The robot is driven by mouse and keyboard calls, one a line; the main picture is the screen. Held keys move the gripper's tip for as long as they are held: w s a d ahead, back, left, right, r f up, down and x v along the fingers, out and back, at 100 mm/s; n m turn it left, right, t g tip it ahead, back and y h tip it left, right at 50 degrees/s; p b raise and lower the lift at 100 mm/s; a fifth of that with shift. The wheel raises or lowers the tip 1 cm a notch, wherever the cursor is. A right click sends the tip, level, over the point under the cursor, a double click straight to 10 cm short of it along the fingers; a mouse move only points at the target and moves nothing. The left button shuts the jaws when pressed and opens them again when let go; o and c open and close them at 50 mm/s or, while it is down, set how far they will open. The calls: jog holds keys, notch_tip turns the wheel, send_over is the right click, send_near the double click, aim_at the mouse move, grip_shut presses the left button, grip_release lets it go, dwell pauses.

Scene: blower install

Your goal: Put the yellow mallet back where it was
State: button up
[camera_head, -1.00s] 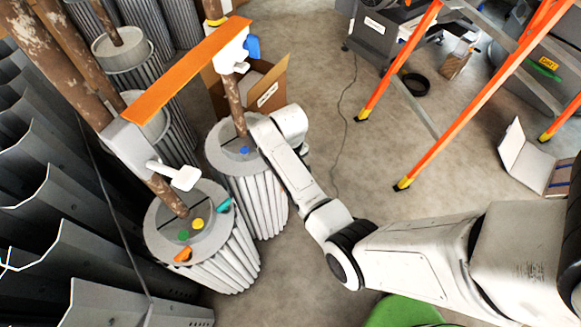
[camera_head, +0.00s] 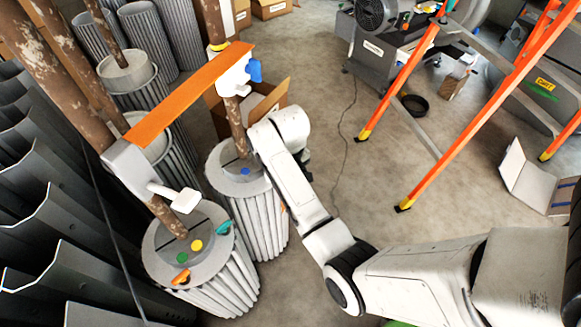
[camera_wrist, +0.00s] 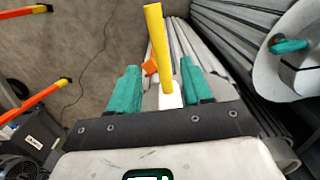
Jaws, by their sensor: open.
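The yellow mallet (camera_wrist: 158,42) shows in the wrist view as a long yellow bar, its near end meeting a white piece (camera_wrist: 170,96). A small orange piece (camera_wrist: 150,67) sits beside the bar. My gripper (camera_wrist: 160,80) has two teal fingers spread wide, one on each side of the yellow bar, with visible gaps. Whether the bar lies between the fingertips or beyond them is unclear. In the head view the gripper and mallet are hidden behind my arm, beside the right-hand fluted pedestal (camera_head: 262,215).
The front fluted pedestal (camera_head: 218,282) carries green, yellow, teal and orange pieces. An orange bar (camera_head: 188,92) spans two brown posts above the pedestals. An orange ladder (camera_head: 480,110) stands at right. Open concrete floor (camera_head: 350,190) lies between. A cardboard box (camera_head: 262,105) stands behind.

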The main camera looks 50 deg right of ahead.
notch_tip(320, 180, up, 6)
jog(key=f, duration=0.1)
jog(key=s+a+f+n, duration=0.1)
jog(key=s+a, duration=0.4)
jog(key=s, duration=0.5)
jog(key=s+a+f+n+t, duration=0.1)
jog(key=s+a, duration=0.5)
jog(key=s, duration=0.4)
jog(key=shift+s+a+f, duration=0.15)
jog(key=shift+a+f, duration=0.05)
jog(key=shift+a, duration=0.1)
jog(key=shift+c, duration=0.4)
dwell(0.9)
